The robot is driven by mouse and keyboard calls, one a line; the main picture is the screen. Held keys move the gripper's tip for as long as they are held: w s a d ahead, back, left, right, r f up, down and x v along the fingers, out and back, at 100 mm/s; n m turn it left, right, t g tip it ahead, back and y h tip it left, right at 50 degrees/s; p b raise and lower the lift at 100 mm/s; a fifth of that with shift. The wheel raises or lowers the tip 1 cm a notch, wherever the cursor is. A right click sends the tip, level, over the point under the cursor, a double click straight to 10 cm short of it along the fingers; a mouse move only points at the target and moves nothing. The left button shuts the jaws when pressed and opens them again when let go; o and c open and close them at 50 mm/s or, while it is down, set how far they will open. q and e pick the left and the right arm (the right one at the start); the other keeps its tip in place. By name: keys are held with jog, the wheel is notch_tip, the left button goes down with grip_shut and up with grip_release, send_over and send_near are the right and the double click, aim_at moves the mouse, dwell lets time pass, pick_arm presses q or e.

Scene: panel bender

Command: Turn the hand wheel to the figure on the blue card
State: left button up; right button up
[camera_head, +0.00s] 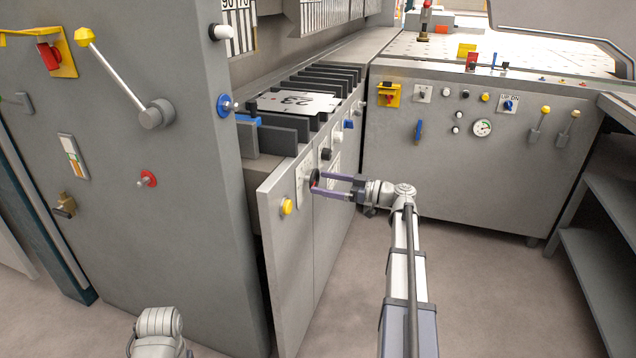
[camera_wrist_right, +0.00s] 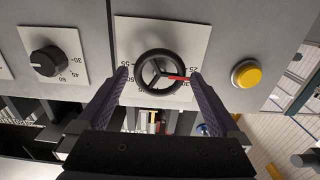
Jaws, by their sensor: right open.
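The hand wheel (camera_wrist_right: 148,88) is a black ring with spokes and a red pointer (camera_wrist_right: 178,78), on a white dial plate (camera_wrist_right: 130,35) with numbers around it. The pointer aims right, toward the marks near 25; its exact reading is too small to tell. In the head view the wheel (camera_head: 314,178) is on the grey front panel. My right gripper (camera_wrist_right: 160,76) is open, one finger on each side of the wheel; I cannot tell whether they touch it. It also shows in the head view (camera_head: 322,186). A pale plate reading 23 (camera_head: 292,101) lies on dark bars; no blue card is clear.
A yellow button (camera_wrist_right: 246,74) is right of the wheel in the wrist view, and a black knob (camera_wrist_right: 46,62) with its own scale is left. A grey cabinet (camera_head: 475,175) with switches and a gauge stands at the back right. The floor (camera_head: 470,300) in front is clear.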

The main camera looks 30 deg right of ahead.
jog(key=shift+x, duration=1.15)
jog(key=shift+c, duration=0.4)
jog(key=c, duration=1)
jog(key=m, duration=0.5)
jog(key=shift+s+m, duration=0.1)
jog(key=shift+m, duration=0.2)
jog(key=m, duration=0.5)
jog(key=shift+r+m, duration=0.1)
jog(key=shift+m, duration=0.6)
